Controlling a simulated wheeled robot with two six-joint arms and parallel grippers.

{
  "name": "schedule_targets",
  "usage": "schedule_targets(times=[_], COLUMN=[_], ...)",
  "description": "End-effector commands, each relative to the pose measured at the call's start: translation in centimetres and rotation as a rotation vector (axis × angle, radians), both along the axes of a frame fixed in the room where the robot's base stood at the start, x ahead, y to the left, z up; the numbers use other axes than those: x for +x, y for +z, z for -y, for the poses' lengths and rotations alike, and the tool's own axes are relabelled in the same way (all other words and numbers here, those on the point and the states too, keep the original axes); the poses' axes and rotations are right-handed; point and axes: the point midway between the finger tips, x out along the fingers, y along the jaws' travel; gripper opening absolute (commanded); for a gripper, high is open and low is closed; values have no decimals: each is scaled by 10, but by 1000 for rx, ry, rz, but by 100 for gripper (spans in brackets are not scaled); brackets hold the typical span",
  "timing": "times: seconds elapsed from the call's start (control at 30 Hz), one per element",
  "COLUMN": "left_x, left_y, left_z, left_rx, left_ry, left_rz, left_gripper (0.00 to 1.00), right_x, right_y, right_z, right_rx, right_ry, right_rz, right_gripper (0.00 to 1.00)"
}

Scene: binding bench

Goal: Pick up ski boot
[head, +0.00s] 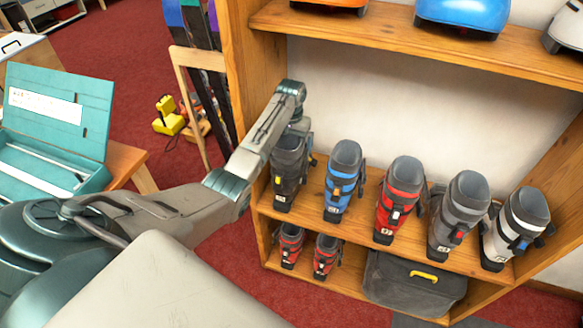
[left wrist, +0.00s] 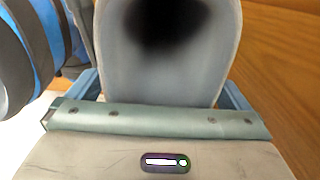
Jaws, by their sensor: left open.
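Several ski boots stand upright in a row on the middle shelf. A dark grey boot (head: 290,163) is at the left end, then a blue boot (head: 343,180), a red boot (head: 399,199), a grey boot (head: 458,214) and a white boot (head: 515,229). My left gripper (head: 297,126) is at the top of the dark grey boot and partly hides it. In the left wrist view, my open gripper (left wrist: 160,92) has the dark grey boot's cuff (left wrist: 115,62) between its blue fingers. Contact cannot be told. The blue boot (left wrist: 25,55) is at left. My right gripper is not in view.
The wooden shelf side (head: 240,80) is close left of the dark grey boot. Helmets, one blue (head: 462,14), sit on the shelf above. Small red boots (head: 327,256) and a black case (head: 413,284) are below. A teal box (head: 62,120) is at left.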

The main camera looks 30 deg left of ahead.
Motion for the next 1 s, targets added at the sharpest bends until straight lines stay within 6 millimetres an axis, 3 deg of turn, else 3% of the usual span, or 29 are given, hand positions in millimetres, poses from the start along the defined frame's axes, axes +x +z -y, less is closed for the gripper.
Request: schedule_targets(times=[0.2,0.23,0.6,0.87,1.0], left_x=[0,0,0,2,2], left_y=[-2,-2,-1,3,14], left_z=[0,0,0,-1,-1], left_rx=[0,0,0,1,2], left_ry=[0,0,0,0,0], left_rz=[1,1,1,6,8], left_gripper=[100,96,23,23,23], right_x=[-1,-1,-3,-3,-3], right_y=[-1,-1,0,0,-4], right_z=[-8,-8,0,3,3], right_rx=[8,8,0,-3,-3], right_ry=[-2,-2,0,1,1], right_rz=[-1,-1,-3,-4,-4], right_gripper=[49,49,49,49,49])
